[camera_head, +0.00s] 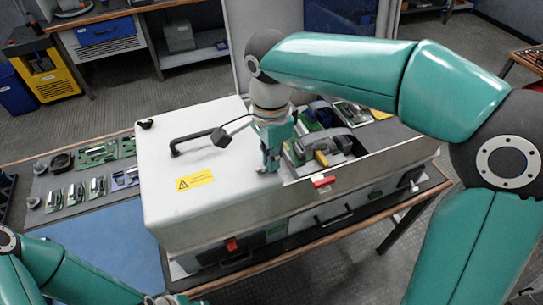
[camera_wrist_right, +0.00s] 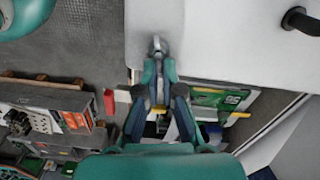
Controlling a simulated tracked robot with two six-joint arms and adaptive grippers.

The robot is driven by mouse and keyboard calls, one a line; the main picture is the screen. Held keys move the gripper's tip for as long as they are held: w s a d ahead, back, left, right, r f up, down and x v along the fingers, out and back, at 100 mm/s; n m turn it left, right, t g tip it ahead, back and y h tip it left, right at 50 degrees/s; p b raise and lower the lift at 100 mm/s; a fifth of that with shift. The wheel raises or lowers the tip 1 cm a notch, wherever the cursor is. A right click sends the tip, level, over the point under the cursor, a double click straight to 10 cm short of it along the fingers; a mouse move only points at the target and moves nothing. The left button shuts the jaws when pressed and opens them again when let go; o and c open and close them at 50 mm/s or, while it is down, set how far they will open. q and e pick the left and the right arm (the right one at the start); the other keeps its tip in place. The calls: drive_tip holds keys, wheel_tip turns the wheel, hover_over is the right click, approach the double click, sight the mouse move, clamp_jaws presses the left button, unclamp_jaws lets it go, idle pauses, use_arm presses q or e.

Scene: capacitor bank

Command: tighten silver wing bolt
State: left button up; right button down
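The silver wing bolt (camera_wrist_right: 157,45) shows in the right wrist view on the white cover (camera_wrist_right: 205,40), close to its edge. My right gripper (camera_wrist_right: 158,66) has its fingertips at the bolt, one on either side, with only a narrow gap between them. It looks shut on the bolt, though the contact itself is small in the picture. In the head view my right gripper (camera_head: 268,168) points down at the right part of the white cover (camera_head: 200,160), beside the open bay; the bolt is hidden there.
The cover carries a black handle (camera_head: 192,142) and a yellow warning label (camera_head: 195,180). The open bay (camera_head: 330,150) right of my gripper holds parts and a circuit board (camera_wrist_right: 215,97). A red piece (camera_head: 324,181) sits on the bay's front edge. Boards lie on a grey mat (camera_head: 70,208).

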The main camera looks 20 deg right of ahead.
drive_tip(key=shift+a+r+m, duration=0.25)
drive_tip(key=shift+r+m, duration=0.05)
drive_tip(key=shift+m, duration=0.8)
drive_tip(key=c, duration=1.3)
unclamp_jaws()
drive_tip(key=shift+s+a, duration=0.1)
drive_tip(key=shift+s, duration=0.1)
drive_tip(key=shift+f, duration=0.1)
drive_tip(key=shift+w, duration=0.1)
wheel_tip(320, 180, up, 12)
